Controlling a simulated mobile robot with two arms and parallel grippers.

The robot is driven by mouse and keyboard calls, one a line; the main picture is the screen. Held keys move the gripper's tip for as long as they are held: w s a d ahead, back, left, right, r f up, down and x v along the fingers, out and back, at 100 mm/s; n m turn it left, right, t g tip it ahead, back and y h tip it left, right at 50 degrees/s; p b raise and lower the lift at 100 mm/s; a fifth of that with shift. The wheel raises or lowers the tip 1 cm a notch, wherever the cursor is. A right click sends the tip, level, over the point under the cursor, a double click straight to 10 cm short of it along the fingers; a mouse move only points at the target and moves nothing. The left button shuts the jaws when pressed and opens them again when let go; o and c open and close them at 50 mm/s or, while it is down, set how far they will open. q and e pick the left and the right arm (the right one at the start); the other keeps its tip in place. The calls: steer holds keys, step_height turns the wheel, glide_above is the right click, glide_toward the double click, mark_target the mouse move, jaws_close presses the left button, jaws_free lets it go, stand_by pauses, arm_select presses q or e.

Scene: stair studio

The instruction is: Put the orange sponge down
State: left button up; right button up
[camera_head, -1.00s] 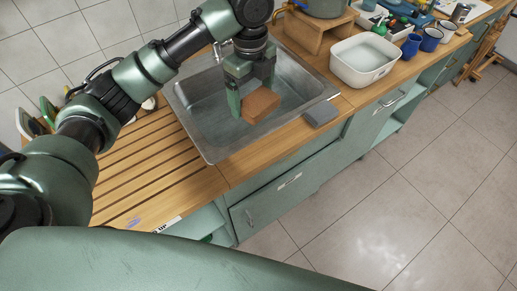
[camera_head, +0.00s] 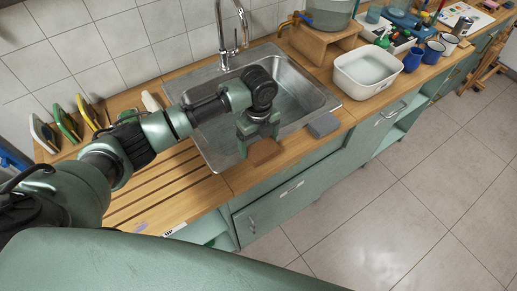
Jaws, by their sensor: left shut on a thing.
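The orange sponge (camera_head: 265,152) shows as a brown-orange block at the front edge of the sink. My left gripper (camera_head: 259,141) is shut on it from above, with a finger on its left side. The sponge is over or near the sink's front rim; I cannot tell whether it touches the surface below. The steel sink (camera_head: 308,90) is behind it, partly hidden by my arm. My right gripper is not in view.
A grey block (camera_head: 322,125) lies on the counter right of the sponge. A white basin (camera_head: 367,72), blue mugs and a wooden stand (camera_head: 322,42) are farther right. The slatted wooden counter (camera_head: 165,187) at left is bare near the front. A tap (camera_head: 229,38) rises behind the sink.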

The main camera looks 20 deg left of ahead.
mark_target(258, 151)
arm_select(q)
step_height(258, 151, down, 4)
steer(key=shift+s+r+p, duration=0.1)
steer(key=shift+r+p, duration=0.1)
steer(key=shift+p, duration=0.2)
steer(key=shift+f, duration=0.4)
steer(key=shift+f, duration=0.1)
steer(key=o, duration=1)
steer(key=shift+o, duration=0.2)
step_height(258, 151, up, 12)
steer(key=shift+r+b, duration=0.15)
steer(key=shift+b, duration=1.05)
